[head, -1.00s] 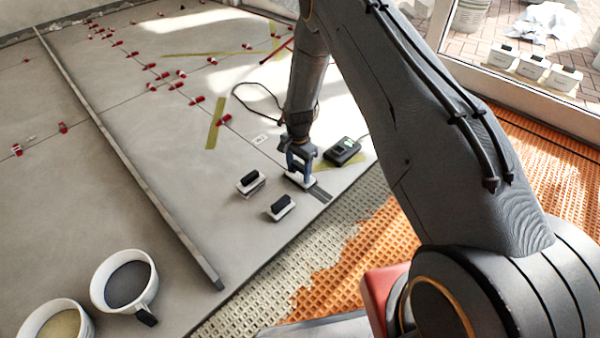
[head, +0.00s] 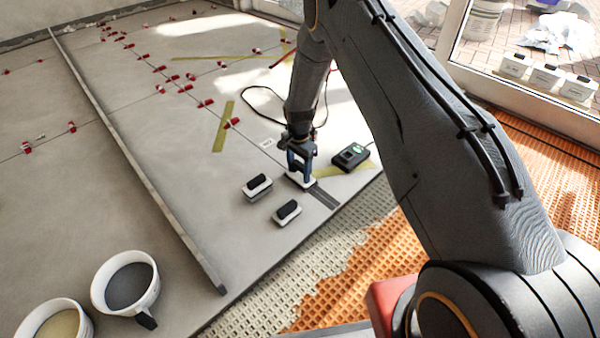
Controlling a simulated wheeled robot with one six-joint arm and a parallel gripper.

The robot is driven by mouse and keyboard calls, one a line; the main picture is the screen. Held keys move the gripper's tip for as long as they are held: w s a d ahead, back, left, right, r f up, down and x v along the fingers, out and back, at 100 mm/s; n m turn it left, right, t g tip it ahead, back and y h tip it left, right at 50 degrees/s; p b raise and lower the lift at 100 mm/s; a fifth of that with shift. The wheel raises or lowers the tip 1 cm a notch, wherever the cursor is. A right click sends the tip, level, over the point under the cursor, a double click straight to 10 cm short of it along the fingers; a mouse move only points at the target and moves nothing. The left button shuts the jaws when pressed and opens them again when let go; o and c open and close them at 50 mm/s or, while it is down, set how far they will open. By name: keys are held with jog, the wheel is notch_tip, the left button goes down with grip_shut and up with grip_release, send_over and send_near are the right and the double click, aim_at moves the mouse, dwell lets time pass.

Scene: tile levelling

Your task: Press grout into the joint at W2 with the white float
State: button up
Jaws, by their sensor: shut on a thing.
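My gripper (head: 300,168) points down near the front edge of the tiled floor. It is shut on the white float (head: 297,181), whose pale base shows low at the tile surface; whether it touches cannot be told. A dark grey strip (head: 324,196) in the joint runs from beside the float toward the tile edge. A small white label (head: 267,143) lies further back along the joint line; its writing is too small to read. My gripper hides part of the float and the joint beneath it.
Two white blocks with black handles (head: 257,187) (head: 287,212) lie left of the float. A dark device (head: 351,156) with a green mark sits close on the right.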

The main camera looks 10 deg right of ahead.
jog(key=shift+w+a+b, duration=0.55)
jog(key=shift+w+a, duration=0.05)
jog(key=shift+w, duration=0.25)
jog(key=shift+w+a+b, duration=0.6)
jog(key=shift+w, duration=0.2)
jog(key=shift+w+a, duration=0.1)
jog(key=shift+w+a+b, duration=0.55)
jog(key=shift+w+b, duration=0.15)
jog(key=shift+w, duration=0.05)
jog(key=shift+w+a+b, duration=0.5)
jog(key=shift+w+b, duration=0.2)
jog(key=shift+w, duration=0.05)
jog(key=shift+w+a, duration=0.1)
jog(key=shift+w+a+b, duration=0.45)
jog(key=shift+w+b, duration=0.2)
jog(key=shift+b, duration=0.15)
jog(key=shift+w, duration=0.1)
jog(key=shift+w+a, duration=0.1)
jog(key=shift+a, duration=0.05)
